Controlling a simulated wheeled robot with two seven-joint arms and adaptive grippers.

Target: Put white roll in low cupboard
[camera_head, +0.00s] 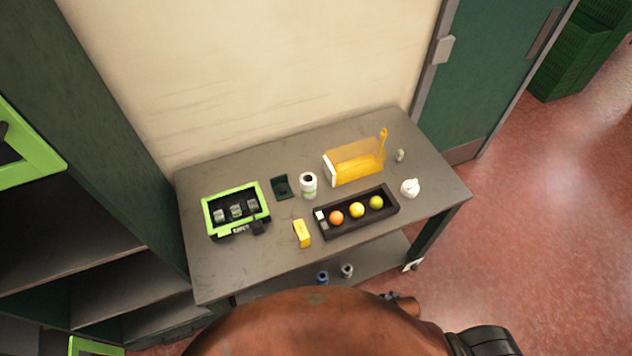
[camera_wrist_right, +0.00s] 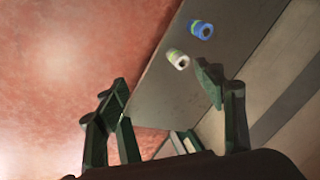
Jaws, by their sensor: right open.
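A white roll (camera_head: 347,270) lies on the lower shelf of the table, next to a blue roll (camera_head: 322,277). In the right wrist view the white roll (camera_wrist_right: 178,60) and the blue roll (camera_wrist_right: 201,30) show beyond my fingers. A second white roll (camera_head: 308,185) stands upright on the tabletop. My right gripper (camera_wrist_right: 165,85) is open and empty, with its fingers apart and short of the white roll. A dark cupboard with open shelves (camera_head: 130,275) stands at the left; its lowest part is partly cut off. My left gripper is out of view.
The tabletop (camera_head: 240,270) holds a green-rimmed box (camera_head: 236,208), a yellow box (camera_head: 302,233), a black tray (camera_head: 335,231) with fruit, an orange holder (camera_head: 355,160) and a white pot (camera_head: 410,187). A green door (camera_head: 490,80) and open red floor are at the right.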

